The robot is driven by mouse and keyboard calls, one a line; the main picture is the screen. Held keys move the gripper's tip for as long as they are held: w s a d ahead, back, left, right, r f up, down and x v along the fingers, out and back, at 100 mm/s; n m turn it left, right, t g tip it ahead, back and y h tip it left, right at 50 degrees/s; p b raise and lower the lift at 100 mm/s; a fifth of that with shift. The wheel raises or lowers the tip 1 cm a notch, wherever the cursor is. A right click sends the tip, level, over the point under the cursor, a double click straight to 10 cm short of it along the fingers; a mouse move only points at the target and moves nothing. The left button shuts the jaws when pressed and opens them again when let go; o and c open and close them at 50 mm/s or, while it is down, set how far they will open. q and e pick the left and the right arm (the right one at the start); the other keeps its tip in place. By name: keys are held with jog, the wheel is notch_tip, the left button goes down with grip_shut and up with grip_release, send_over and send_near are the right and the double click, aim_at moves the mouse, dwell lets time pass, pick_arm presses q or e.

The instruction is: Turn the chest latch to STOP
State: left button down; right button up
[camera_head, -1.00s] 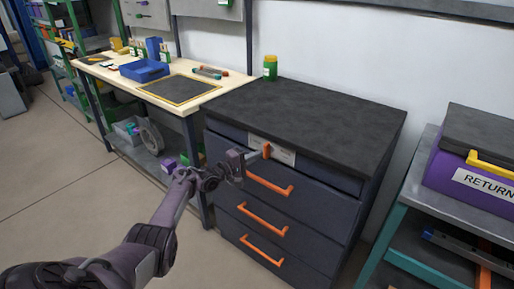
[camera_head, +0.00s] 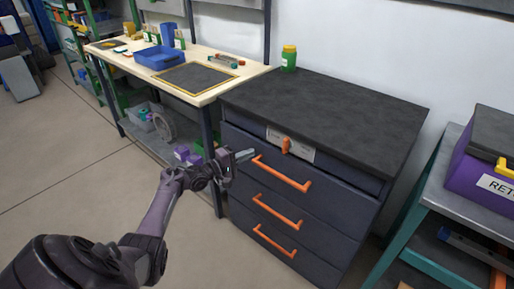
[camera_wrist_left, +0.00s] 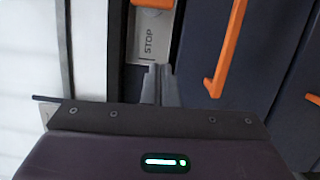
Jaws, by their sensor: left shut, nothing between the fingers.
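The chest latch is a small orange lever (camera_head: 286,146) on a pale plate (camera_head: 303,154) at the top front of the dark drawer chest. In the head view it stands roughly upright. In the left wrist view the plate carries the word STOP (camera_wrist_left: 149,42), and part of the orange lever (camera_wrist_left: 152,4) shows at the top edge. My left gripper (camera_head: 249,155) is shut and empty, left of the latch and apart from it. Its narrow fingers (camera_wrist_left: 158,78) point toward the STOP end of the plate in the wrist view. My right gripper is not in view.
Orange drawer handles (camera_head: 281,173) stick out from the chest just below the plate. A workbench (camera_head: 207,94) is at the left, and a teal-framed cart (camera_head: 436,188) at the right. Open floor lies in front.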

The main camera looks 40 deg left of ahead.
pick_arm(q)
jog(key=shift+v, duration=1.2)
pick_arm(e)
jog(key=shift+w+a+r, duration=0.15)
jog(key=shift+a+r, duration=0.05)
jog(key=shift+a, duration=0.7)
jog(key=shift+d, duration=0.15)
